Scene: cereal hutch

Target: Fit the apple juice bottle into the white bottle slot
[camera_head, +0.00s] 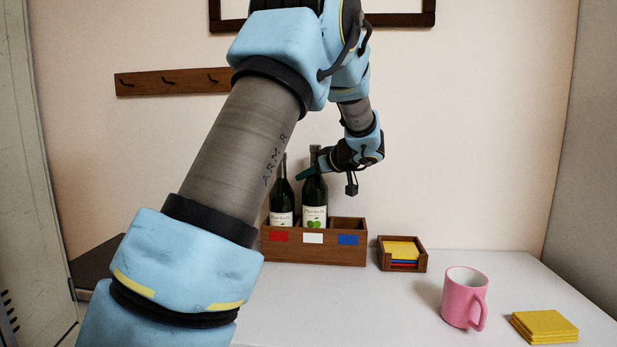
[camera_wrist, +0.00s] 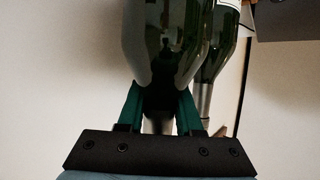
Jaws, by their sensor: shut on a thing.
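The apple juice bottle (camera_head: 315,192), dark green with green apples on its label, stands upright over the middle compartment of the wooden bottle crate (camera_head: 338,253). This compartment has the white tag (camera_head: 313,239). The bottle's base is hidden behind the crate's front wall, so I cannot tell whether it rests on the floor. My gripper (camera_head: 314,166) is shut on its neck from the right. In the wrist view the green fingers (camera_wrist: 158,108) flank the neck of the bottle (camera_wrist: 165,40).
A second dark bottle (camera_head: 281,200) stands in the red-tagged left compartment, close beside the held one. The blue-tagged right compartment looks empty. A coaster box (camera_head: 402,264), a pink mug (camera_head: 462,298) and yellow coasters (camera_head: 544,326) are to the right. A hook rail (camera_head: 140,84) is on the wall.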

